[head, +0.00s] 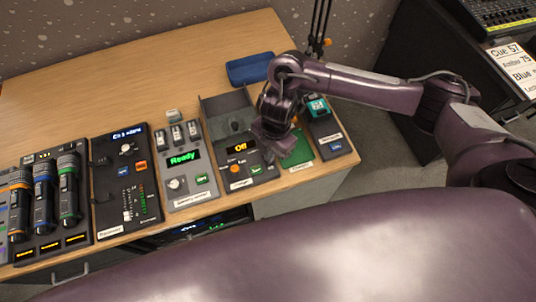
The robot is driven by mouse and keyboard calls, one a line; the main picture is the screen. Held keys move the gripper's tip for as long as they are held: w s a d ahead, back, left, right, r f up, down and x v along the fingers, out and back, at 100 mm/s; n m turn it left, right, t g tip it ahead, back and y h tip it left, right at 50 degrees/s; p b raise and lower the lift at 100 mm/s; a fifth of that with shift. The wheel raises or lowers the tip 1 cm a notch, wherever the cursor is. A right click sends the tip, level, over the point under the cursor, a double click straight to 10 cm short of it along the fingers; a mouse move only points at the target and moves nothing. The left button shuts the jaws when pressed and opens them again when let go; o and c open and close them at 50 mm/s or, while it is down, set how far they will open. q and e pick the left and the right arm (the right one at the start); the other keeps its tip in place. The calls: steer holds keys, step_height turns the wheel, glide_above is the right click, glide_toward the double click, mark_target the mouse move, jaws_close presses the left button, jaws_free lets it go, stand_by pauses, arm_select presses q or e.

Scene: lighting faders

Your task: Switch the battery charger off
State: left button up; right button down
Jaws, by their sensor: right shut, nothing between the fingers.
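Two units near the desk's right side could be the battery charger; their small labels are hard to read. The grey unit (177,182) has a green display (184,158) reading "Ready", a white knob (174,184), a green button (202,179) and small blocks in its top slots. The dark unit (214,112) right of it has an empty tray at the top, a display (237,149) reading "Off", an orange knob (234,168) and a green button (256,170). My right gripper (269,157) is shut and empty, pointing down at the dark unit's right side, near the green button. Contact cannot be told.
A blue case (250,68) lies behind. The back of the wooden desk (130,75) is clear.

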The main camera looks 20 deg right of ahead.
step_height(320, 180, up, 6)
steer(key=p, duration=0.5)
steer(key=shift+f, duration=0.1)
stand_by(0.4)
